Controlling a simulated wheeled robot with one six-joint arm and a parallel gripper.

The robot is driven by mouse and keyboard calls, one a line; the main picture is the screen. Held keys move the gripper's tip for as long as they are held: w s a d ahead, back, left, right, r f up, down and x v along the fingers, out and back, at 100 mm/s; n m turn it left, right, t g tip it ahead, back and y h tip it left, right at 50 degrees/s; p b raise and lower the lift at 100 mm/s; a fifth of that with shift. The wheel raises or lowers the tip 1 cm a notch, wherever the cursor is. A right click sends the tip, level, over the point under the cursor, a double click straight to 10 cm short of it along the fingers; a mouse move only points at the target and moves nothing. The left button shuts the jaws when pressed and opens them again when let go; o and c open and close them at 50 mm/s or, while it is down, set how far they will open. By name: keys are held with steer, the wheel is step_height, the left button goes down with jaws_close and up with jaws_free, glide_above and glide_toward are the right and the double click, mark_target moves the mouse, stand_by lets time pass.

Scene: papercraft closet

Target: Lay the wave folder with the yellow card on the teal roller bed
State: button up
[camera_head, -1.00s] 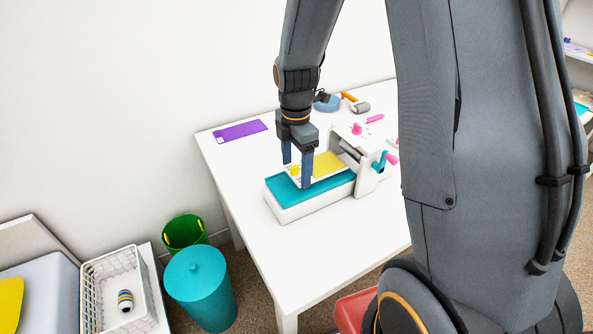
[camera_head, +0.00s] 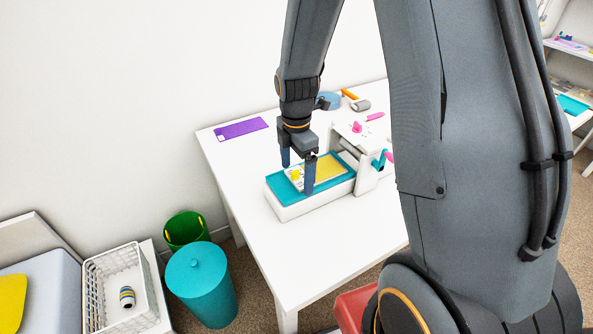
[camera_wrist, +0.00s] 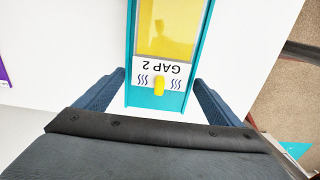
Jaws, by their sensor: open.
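The wave folder (camera_wrist: 178,73) has a white end strip with blue wave marks, the print "GAP 2" and a yellow tab. Its yellow card (camera_head: 328,167) shows in its window. The folder lies flat on the teal roller bed (camera_head: 282,189), with teal showing along its sides and near end. In the wrist view the bed's teal end (camera_wrist: 172,102) shows below the folder. My gripper (camera_head: 298,179) is open, low over the bed's left end. In the wrist view its fingers stand apart on either side of the folder.
A white roller frame with a teal crank (camera_head: 379,160) stands at the bed's right end. A purple folder (camera_head: 241,129) lies at the table's back left. Behind the machine are a blue round object (camera_head: 328,101) and small tools. The table's front left is clear.

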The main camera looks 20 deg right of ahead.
step_height(320, 180, up, 11)
steer(key=b, duration=0.2)
steer(key=s+f+m, duration=0.2)
steer(key=s+m, duration=0.5)
steer(key=m, duration=0.3)
steer(key=s+f+m+t, duration=0.1)
steer(key=s+f+m, duration=0.1)
steer(key=s+m, duration=0.5)
steer(key=m, duration=0.3)
steer(key=shift+f, duration=0.35)
stand_by(1.4)
